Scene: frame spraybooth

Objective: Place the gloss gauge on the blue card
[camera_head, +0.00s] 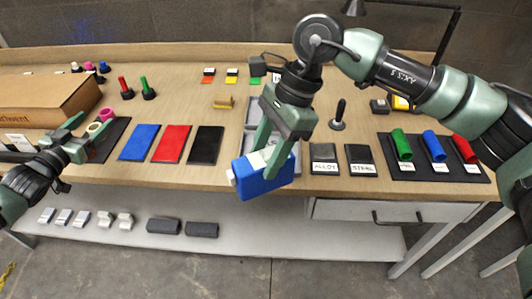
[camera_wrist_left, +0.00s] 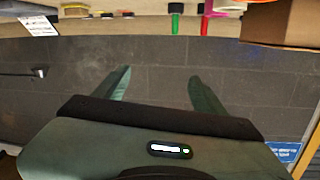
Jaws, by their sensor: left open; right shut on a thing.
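My right gripper (camera_head: 267,157) is shut on a blue box-shaped device (camera_head: 268,184) with a pale band and a white end piece, likely the gloss gauge, though no label is readable. It holds the device, tilted, at the front edge of the bench. The blue card (camera_head: 140,142) lies flat and bare at the left, beside a red card (camera_head: 171,144) and a black card (camera_head: 203,145). My left gripper (camera_head: 90,131) is open and empty, left of the blue card; its open fingers also show in the left wrist view (camera_wrist_left: 160,90).
A cardboard box (camera_head: 45,100) stands at the left, near red and green upright handles (camera_head: 148,88). A grey tray (camera_head: 254,108) is partly hidden behind my right gripper. Labelled plates (camera_head: 324,156) and a dark mat with coloured cylinders (camera_head: 440,170) lie at the right.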

